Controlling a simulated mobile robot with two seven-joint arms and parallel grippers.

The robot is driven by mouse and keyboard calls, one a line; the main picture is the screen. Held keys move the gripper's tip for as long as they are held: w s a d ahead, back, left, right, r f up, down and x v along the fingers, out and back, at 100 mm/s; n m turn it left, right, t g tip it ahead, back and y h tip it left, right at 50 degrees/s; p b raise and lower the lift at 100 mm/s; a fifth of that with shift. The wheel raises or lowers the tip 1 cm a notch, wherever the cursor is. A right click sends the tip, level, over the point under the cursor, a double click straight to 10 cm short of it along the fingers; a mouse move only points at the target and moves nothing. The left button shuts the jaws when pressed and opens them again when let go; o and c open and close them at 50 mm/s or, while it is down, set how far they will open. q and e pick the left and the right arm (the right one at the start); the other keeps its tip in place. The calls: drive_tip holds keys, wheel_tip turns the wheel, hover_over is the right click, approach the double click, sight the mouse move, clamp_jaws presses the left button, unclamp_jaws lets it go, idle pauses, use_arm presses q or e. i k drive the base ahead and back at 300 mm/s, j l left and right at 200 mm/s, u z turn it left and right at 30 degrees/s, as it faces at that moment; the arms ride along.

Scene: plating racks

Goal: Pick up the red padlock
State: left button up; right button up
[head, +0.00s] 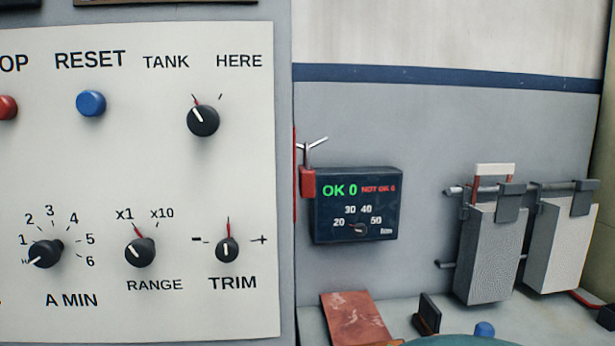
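The red padlock (308,183) hangs by its shackle from a small metal hook just right of the control panel's edge. It overlaps the upper left corner of a dark display box. Its body is small and red, and the grey shackle shows above it. Neither of my grippers shows in the head view.
The white control panel (170,180) with knobs and buttons fills the left. The dark display box (358,215) reads "OK 0". A reddish slab (358,320) lies on the ledge below.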

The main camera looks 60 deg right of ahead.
sight(306, 174)
drive_tip(key=l+z, duration=0.15)
drive_tip(key=z, duration=1.55)
drive_tip(key=k+l, duration=0.1)
drive_tip(key=l, duration=0.3)
drive_tip(key=k+l, duration=0.1)
drive_tip(key=l, duration=0.25)
drive_tip(key=k+l+u, duration=0.1)
drive_tip(key=l, duration=0.3)
drive_tip(key=k+l, duration=0.1)
drive_tip(key=l, duration=0.25)
drive_tip(key=k+l, duration=0.1)
drive_tip(key=l, duration=0.3)
